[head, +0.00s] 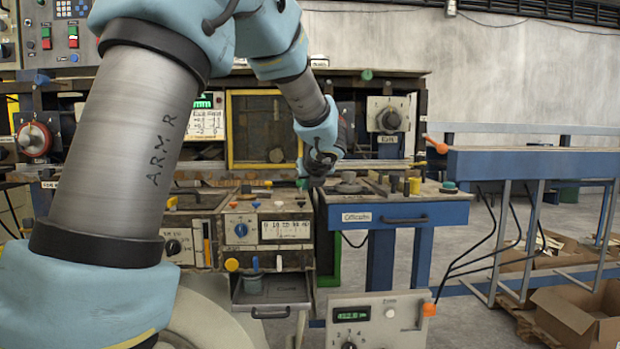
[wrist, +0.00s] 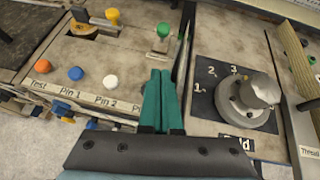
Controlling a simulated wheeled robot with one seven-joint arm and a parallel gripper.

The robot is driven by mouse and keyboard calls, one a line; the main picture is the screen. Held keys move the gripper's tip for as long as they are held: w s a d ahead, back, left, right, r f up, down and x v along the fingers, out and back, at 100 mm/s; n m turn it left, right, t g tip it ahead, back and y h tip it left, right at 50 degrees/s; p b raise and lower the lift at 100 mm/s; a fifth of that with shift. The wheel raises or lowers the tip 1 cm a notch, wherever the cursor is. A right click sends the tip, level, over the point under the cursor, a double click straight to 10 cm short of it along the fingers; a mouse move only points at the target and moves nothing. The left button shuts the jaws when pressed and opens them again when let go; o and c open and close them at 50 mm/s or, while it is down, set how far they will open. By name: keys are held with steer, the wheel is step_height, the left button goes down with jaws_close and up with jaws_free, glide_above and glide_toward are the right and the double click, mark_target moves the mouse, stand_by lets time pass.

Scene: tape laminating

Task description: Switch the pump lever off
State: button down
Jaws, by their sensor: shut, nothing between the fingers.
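My gripper (wrist: 161,100) shows in the wrist view with its two teal fingers pressed together and empty. A green-knobbed lever (wrist: 163,31) stands on the panel just beyond the fingertips, apart from them. A yellow-knobbed lever (wrist: 112,17) stands in a slot further left on the same panel. I cannot read a label that tells which one is the pump lever. In the head view my gripper (head: 304,184) is low over the bench, at the gap between the control panel and the blue table, and small and partly hidden by its own wrist.
A grey rotary dial (wrist: 246,100) with a numbered plate is right of the fingers. Orange, blue and white buttons (wrist: 110,82) line the panel's front. In the head view, an open drawer (head: 271,293) and a meter box (head: 376,320) stand below. A blue bench (head: 530,163) is at right.

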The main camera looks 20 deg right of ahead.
mark_target(301, 183)
steer(key=x, duration=0.3)
steer(key=shift+w+f, duration=0.2)
steer(key=shift+w, duration=0.1)
steer(key=shift+w+r+p, duration=0.2)
steer(key=shift+w+p, duration=0.25)
steer(key=shift+w, duration=0.15)
steer(key=shift+w+r+p, duration=0.2)
steer(key=shift+w+p, duration=0.25)
steer(key=shift+w, duration=0.2)
steer(key=shift+w+d, duration=0.1)
steer(key=shift+w, duration=0.65)
steer(key=shift+w+r+p, duration=0.35)
steer(key=shift+r+p, duration=0.1)
steer(key=shift+p, duration=0.3)
steer(key=shift+w+d+r, duration=0.1)
steer(key=shift+w+d+r+p, duration=0.1)
steer(key=shift+w+r+p, duration=0.55)
steer(key=shift+p, duration=0.4)
steer(key=shift+w+d+r+p, duration=0.1)
steer(key=shift+w+d+p, duration=0.1)
steer(key=shift+w+p, duration=0.9)
steer(key=shift+w, duration=0.2)
